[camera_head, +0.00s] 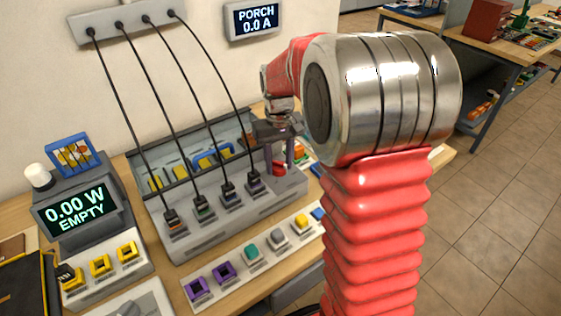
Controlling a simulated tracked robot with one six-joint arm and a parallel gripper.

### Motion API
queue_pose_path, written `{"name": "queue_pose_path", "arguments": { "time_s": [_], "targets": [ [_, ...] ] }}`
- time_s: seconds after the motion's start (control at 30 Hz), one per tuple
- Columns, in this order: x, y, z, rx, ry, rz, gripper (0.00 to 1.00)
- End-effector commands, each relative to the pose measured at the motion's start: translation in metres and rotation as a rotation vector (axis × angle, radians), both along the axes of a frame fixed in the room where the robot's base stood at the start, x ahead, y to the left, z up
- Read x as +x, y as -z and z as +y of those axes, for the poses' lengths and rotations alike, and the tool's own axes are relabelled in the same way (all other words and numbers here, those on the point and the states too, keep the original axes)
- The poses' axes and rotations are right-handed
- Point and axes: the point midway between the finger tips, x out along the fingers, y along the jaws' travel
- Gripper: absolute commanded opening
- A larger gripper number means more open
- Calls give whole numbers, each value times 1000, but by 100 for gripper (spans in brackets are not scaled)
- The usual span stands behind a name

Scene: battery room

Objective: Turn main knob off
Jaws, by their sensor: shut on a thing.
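A red knob (279,169) sits at the right end of the grey panel (180,241) on the bench. It shows only in part behind my gripper, and its pointer cannot be read. My gripper (283,160) points down at this end of the panel, with its fingers shut around the red knob. My red and silver arm hides the area to the right of it. I cannot read a label that names the main knob.
Several black cables run from a wall strip (125,25) to sockets on the panel, left of my gripper. A display (75,211) reads 0.00 W EMPTY; a wall display (254,19) reads PORCH 0.0 A. A strip of coloured blocks (252,254) lies in front.

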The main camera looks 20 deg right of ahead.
Motion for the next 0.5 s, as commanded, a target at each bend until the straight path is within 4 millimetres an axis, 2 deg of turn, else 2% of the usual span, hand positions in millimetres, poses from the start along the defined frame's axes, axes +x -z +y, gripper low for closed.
{"name": "queue_pose_path", "arguments": {
  "time_s": [0.2,0.5],
  "targets": [
    [2,-1,1,0,-155,-6,14],
    [2,-1,0,0,-262,-6,14]
  ]
}}
